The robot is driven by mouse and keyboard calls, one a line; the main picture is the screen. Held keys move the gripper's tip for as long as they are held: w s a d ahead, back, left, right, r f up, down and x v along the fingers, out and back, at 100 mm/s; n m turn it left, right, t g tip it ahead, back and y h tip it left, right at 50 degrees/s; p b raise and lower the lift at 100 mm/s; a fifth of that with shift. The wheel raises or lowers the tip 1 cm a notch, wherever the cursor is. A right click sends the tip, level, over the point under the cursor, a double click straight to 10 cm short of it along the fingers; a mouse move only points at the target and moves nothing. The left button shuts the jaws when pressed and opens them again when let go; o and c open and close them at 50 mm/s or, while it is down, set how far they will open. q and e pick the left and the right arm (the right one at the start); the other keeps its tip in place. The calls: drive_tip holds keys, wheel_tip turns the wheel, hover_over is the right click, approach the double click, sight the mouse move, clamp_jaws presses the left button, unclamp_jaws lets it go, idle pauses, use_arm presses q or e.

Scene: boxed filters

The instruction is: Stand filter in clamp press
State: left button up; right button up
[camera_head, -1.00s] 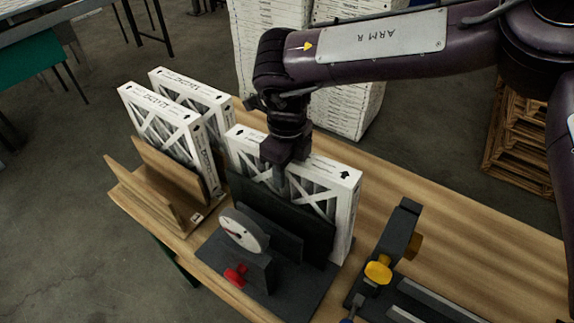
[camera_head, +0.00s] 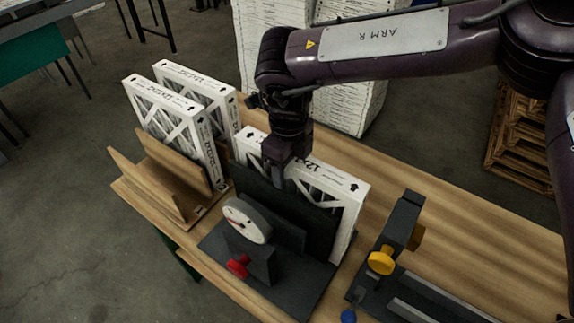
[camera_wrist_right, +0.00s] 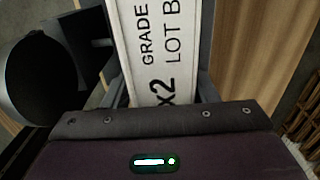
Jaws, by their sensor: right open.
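A white-framed filter (camera_head: 345,205) stands upright in the black clamp press (camera_head: 300,275), behind the press's dark plate. The press carries a round dial (camera_head: 246,220) and a red knob (camera_head: 238,266). My right gripper (camera_head: 279,183) is over the filter's top edge, pointing down, and is open. In the right wrist view, the filter's printed top edge (camera_wrist_right: 165,50) lies between the two fingers (camera_wrist_right: 164,82). The fingertips are partly hidden by the filter. My left gripper is not in view.
Two more filters (camera_head: 165,115) stand in a wooden rack (camera_head: 150,185) at the left. A black fixture with a yellow knob (camera_head: 381,261) lies to the right of the press. Bare table (camera_head: 470,220) shows at the right. White stacks (camera_head: 345,105) stand behind the table.

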drive_tip(key=shift+w+d+r, duration=0.2)
drive_tip(key=shift+w+r, duration=0.05)
drive_tip(key=shift+w, duration=0.1)
drive_tip(key=r+b, duration=0.1)
drive_tip(key=r, duration=0.1)
drive_tip(key=r+b, duration=0.1)
drive_tip(key=r, duration=0.2)
drive_tip(key=shift+w+d+r, duration=0.15)
drive_tip(key=shift+d+r, duration=0.05)
drive_tip(key=shift+r, duration=0.15)
drive_tip(key=r, duration=0.2)
drive_tip(key=r+b, duration=0.1)
drive_tip(key=r, duration=0.3)
drive_tip(key=shift+s+a, duration=0.25)
drive_tip(key=shift+a, duration=0.05)
drive_tip(key=shift+d+r, duration=0.1)
drive_tip(key=shift+r, duration=0.45)
drive_tip(key=shift+f, duration=0.1)
